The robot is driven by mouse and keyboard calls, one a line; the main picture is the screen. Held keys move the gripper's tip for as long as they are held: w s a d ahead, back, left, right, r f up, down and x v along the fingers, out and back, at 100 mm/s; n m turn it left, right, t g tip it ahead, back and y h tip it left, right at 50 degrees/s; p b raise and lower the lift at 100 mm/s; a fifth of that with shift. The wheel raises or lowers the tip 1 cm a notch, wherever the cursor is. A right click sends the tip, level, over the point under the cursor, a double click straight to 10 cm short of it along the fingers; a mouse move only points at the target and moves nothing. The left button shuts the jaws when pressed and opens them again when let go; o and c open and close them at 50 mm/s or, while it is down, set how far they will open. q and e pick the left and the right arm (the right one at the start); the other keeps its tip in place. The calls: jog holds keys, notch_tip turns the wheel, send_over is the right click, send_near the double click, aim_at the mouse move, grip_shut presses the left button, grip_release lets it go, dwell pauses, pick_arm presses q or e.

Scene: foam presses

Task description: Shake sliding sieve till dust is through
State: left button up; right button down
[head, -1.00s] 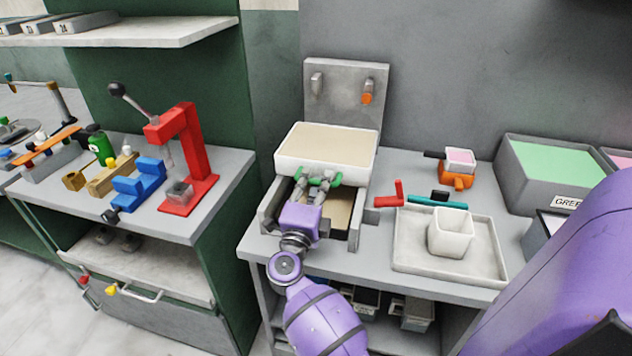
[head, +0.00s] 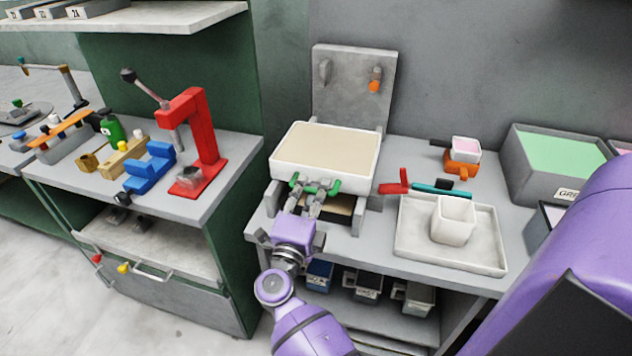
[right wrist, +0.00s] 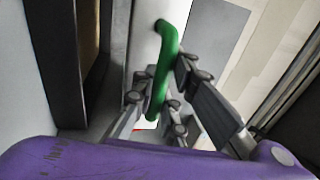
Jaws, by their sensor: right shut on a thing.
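The sliding sieve (head: 325,171) is a white-walled tray with beige material covering its inside. It sits on a grey frame (head: 271,198) on the bench. My right gripper (head: 316,189) is shut on the sieve's green handle at its front. The right wrist view shows the green handle (right wrist: 166,62) between the fingers, against the white sieve wall (right wrist: 146,45). Part of a beige surface shows below the sieve, mostly hidden by the gripper. I cannot tell how much dust has passed through. My left gripper is not in view.
A grey back plate (head: 350,85) stands behind the sieve. To the right are a pale tray (head: 412,250) with a white cup (head: 453,220), a red piece (head: 395,184) and an orange holder (head: 462,163). A red press (head: 200,130) stands on the left bench.

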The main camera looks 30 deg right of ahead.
jog(key=shift+f, duration=0.1)
jog(key=c, duration=1.8)
grip_release()
jog(key=shift+o, duration=0.2)
jog(key=v, duration=0.7)
jog(key=shift+a, duration=0.2)
jog(key=shift+s, duration=0.1)
